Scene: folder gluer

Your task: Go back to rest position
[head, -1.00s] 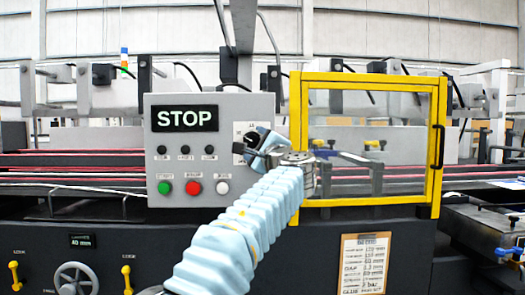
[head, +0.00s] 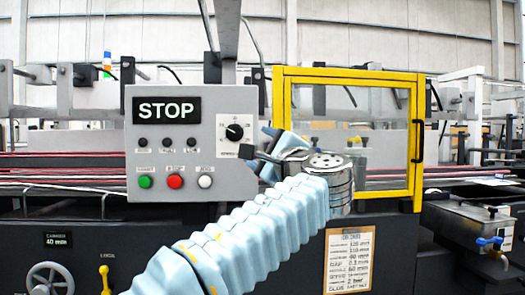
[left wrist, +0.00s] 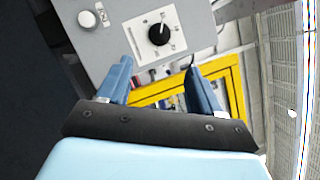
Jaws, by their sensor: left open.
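My left gripper (head: 268,150) is in front of the folder gluer, just right of the grey control panel (head: 200,108). In the left wrist view its two blue fingers (left wrist: 162,85) stand apart with nothing between them. The black rotary knob (head: 234,132) on the panel is up and left of the gripper, apart from it; it also shows beyond the fingers in the left wrist view (left wrist: 158,34). My left arm covers part of the machine's front. My right gripper is in neither view.
A yellow-framed clear guard door (head: 348,75) is right of the panel, behind my wrist. Green, red (head: 175,181) and white buttons line the panel's bottom. A handwheel (head: 50,280) and a yellow lever (head: 105,278) are lower left. A glue unit (head: 485,225) is at right.

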